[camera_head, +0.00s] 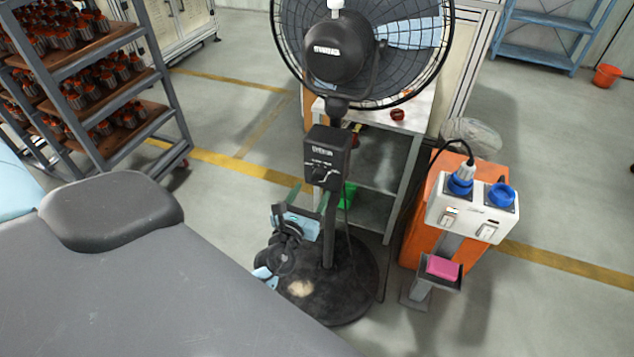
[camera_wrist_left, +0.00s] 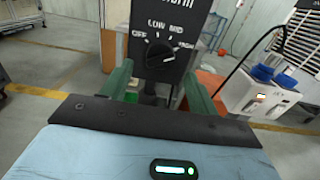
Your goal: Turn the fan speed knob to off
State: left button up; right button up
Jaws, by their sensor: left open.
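The fan speed knob (camera_wrist_left: 159,54) is a dark round knob on the black control box, below the white words OFF, LOW, MID and HIGH in the left wrist view. A pale pointer mark slants toward the right, seemingly nearer HIGH than OFF. In the head view the control box (camera_head: 327,157) sits on the fan's pole, under the fan (camera_head: 345,50). My left gripper (camera_head: 309,192) is open and empty, below and in front of the box. Its green fingers (camera_wrist_left: 158,80) stand apart on either side below the knob, not closed on it. My right gripper is out of view.
An orange stand with a white socket box (camera_head: 470,208) and blue plugs is to the right; a pink block (camera_head: 443,267) is on its lower tray. The round fan base (camera_head: 335,290) is on the floor. A shelf rack (camera_head: 110,90) is at left.

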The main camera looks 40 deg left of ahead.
aim_at(317, 182)
pick_arm(q)
jog(key=shift+x, duration=2.4)
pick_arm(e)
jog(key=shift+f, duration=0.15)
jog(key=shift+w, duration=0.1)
